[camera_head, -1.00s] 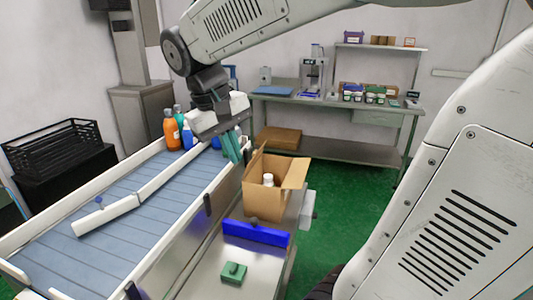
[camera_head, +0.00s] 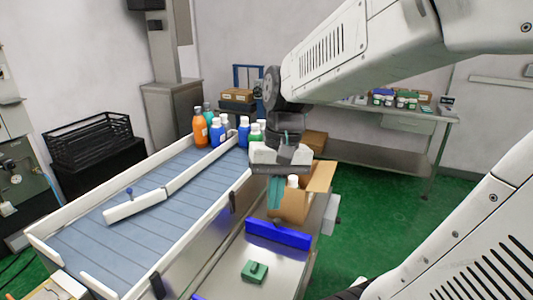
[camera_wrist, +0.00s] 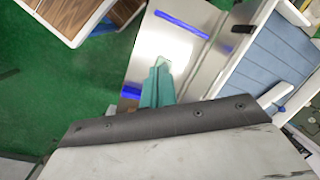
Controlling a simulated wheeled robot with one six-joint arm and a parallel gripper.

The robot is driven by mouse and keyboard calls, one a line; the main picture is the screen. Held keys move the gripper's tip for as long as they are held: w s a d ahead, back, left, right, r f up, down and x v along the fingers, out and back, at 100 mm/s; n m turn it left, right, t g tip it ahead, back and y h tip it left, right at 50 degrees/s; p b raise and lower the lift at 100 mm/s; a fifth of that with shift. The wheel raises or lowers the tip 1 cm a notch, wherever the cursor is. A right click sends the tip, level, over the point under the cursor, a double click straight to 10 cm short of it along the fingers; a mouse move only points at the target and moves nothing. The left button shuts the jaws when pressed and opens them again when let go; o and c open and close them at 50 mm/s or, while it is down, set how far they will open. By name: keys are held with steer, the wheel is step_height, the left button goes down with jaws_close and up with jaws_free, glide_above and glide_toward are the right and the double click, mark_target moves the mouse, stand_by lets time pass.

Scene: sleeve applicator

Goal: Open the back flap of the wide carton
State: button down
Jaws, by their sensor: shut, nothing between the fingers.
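The brown carton (camera_head: 292,207) stands on the metal table beside the conveyor in the head view. A flap (camera_head: 321,177) sticks out on its right side, and a white bottle cap (camera_head: 293,181) shows in its opening. My gripper (camera_head: 274,193) has its teal fingers pointing down at the carton's left part, overlapping it in the picture. I cannot tell whether they touch it. The wrist and fingers hide the carton's left and rear top edges. In the wrist view my gripper (camera_wrist: 158,82) is shut and empty above the metal table; I cannot make out the carton there.
The conveyor (camera_head: 170,190) runs along the left, with several bottles (camera_head: 216,130) at its far end. Green floor (camera_head: 385,215) lies open to the right.

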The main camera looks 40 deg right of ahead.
steer(key=w+d+f+m+t+y, duration=0.1)
steer(key=w+d+f+m+t, duration=0.2)
steer(key=d, duration=1)
steer(key=w+d+f+m+t+y, duration=0.1)
steer(key=w+d+f+m+t, duration=0.3)
steer(key=w+d+m, duration=0.5)
steer(key=w+d+f+m+t+y, duration=0.1)
steer(key=w+d+f+m+t, duration=0.3)
steer(key=d+m, duration=0.8)
steer(key=shift+w+d+f+m+t+y, duration=0.15)
steer(key=shift+w+d, duration=0.15)
steer(key=shift+d, duration=0.95)
steer(key=shift+w+d+m+t+y, duration=0.1)
steer(key=shift+w+d+t, duration=0.2)
steer(key=shift+d, duration=0.9)
steer(key=shift+w+d+f+m+t+y, duration=0.15)
steer(key=shift+w+d, duration=0.2)
steer(key=shift+d, duration=0.9)
steer(key=shift+w+d, duration=0.1)
steer(key=shift+w, duration=0.1)
steer(key=w+r+x, duration=0.1)
steer(key=r+x, duration=0.1)
steer(key=x, duration=1)
steer(key=shift+w+a+r, duration=0.2)
steer(key=shift+w+a, duration=0.05)
steer(key=shift+a, duration=0.1)
